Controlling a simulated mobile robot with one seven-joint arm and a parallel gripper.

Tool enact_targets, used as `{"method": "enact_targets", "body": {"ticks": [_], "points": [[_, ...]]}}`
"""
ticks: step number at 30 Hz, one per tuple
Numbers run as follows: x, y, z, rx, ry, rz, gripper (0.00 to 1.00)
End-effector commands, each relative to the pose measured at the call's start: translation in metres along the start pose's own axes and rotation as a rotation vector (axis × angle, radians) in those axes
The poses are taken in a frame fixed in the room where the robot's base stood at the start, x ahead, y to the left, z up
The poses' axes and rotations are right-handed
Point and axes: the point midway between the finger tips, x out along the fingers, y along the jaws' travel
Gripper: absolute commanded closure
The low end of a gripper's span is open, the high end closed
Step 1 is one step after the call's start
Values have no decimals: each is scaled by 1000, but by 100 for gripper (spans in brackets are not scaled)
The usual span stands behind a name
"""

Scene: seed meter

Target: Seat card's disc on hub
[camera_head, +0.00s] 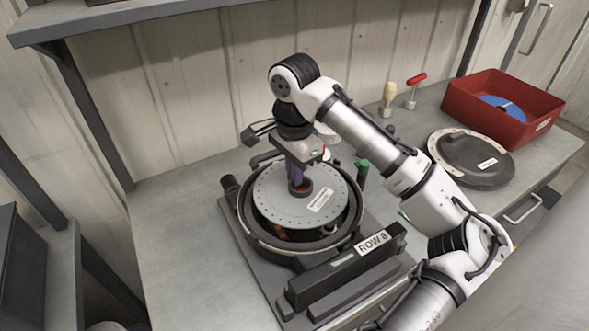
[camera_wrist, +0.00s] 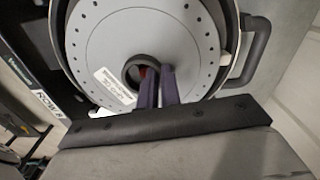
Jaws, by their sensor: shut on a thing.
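The pale grey disc (camera_head: 272,203) has a ring of small holes, a white label and a dark central collar. It lies over the round dark meter housing (camera_head: 245,232). My gripper (camera_head: 299,187) points down at the disc's centre, its purple fingers shut on the collar. In the wrist view the fingers (camera_wrist: 157,90) cover one side of the collar, and the disc (camera_wrist: 105,45) fills the upper middle. The hub is hidden beneath the disc, and I cannot tell whether the disc rests on it. A "ROW 8" plate (camera_head: 372,243) is on the front bar; its small print is unreadable.
A red bin (camera_head: 540,100) at the back right holds a blue disc (camera_head: 503,107). A round dark lid (camera_head: 476,159) lies in front of it. Two upright tools, cream-handled (camera_head: 389,93) and red-handled (camera_head: 415,80), stand behind my arm. The bench's left side is clear.

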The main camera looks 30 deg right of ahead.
Motion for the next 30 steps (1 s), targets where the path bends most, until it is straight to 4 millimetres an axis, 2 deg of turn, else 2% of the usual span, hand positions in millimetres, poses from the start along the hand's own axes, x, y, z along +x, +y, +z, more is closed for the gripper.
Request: {"method": "enact_targets", "body": {"ticks": [14, 30], "points": [[0, 0, 0, 0, 0, 0, 100], [10, 0, 0, 0, 0, -1, 100]]}}
